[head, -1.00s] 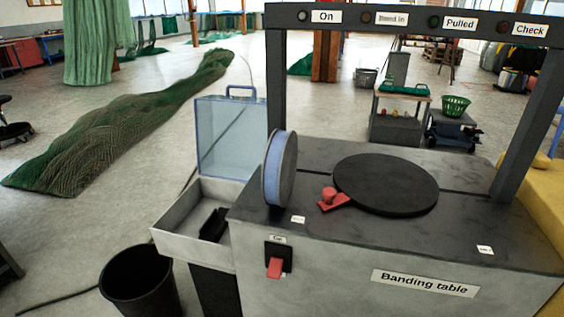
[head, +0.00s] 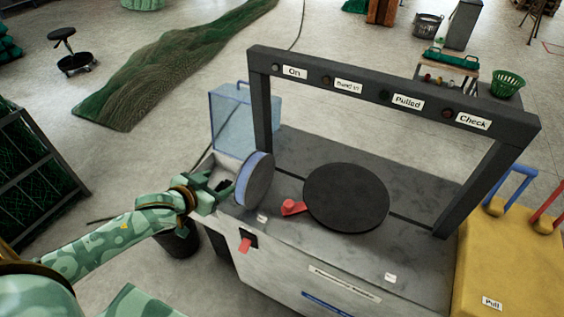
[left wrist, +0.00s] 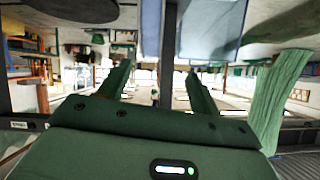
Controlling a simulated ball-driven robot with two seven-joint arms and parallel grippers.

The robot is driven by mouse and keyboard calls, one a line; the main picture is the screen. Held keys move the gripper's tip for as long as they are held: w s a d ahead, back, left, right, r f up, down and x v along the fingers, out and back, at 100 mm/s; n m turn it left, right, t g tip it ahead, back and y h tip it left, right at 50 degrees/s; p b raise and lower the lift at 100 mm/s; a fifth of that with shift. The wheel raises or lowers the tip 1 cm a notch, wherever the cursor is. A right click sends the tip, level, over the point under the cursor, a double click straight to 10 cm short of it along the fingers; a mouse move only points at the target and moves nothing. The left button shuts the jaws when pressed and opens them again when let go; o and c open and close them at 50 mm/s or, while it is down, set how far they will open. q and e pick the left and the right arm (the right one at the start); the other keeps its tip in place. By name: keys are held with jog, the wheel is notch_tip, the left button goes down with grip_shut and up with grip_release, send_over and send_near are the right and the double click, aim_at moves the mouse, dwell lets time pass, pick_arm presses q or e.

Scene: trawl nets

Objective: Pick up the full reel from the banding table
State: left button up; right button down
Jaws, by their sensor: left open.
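The reel (head: 259,182) has a grey face and a blue rim. It stands upright on the left edge of the banding table (head: 300,262), left of the black round plate (head: 346,198). My left gripper (head: 228,184) is just left of the reel, over the side tray, and open. I cannot tell whether a fingertip touches the reel. In the left wrist view the two green fingers (left wrist: 158,85) are spread with nothing clearly between them. A blue see-through panel shows above them; the reel is not clearly made out there. My right gripper is not in view.
A dark frame (head: 385,93) with labelled lamps spans the table. A clear blue lid (head: 232,122) stands behind the side tray. A red lever (head: 292,207) lies by the plate. A black bin (head: 178,241) is below my left arm. A yellow box (head: 505,265) stands at right.

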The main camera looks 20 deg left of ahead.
pick_arm(q)
jog(key=d+r, duration=0.1)
jog(key=d, duration=0.1)
jog(key=n+b, duration=0.2)
jog(key=b, duration=0.1)
send_near(254, 164)
jog(key=w+f, duration=0.2)
jog(key=w+a+f, duration=0.1)
jog(key=w+f, duration=0.1)
jog(key=shift+w+f, duration=0.25)
jog(key=shift+f, duration=0.1)
jog(key=shift+w+a+f, duration=0.1)
jog(key=shift+w+f, duration=0.1)
jog(key=shift+w, duration=0.25)
jog(key=b+x, duration=0.1)
jog(key=x, duration=0.4)
jog(key=shift+w+r+b, duration=0.15)
jog(key=shift+w+b, duration=0.15)
jog(key=shift+b, duration=0.05)
jog(key=shift+s, duration=0.1)
grip_shut()
jog(key=shift+r, duration=0.2)
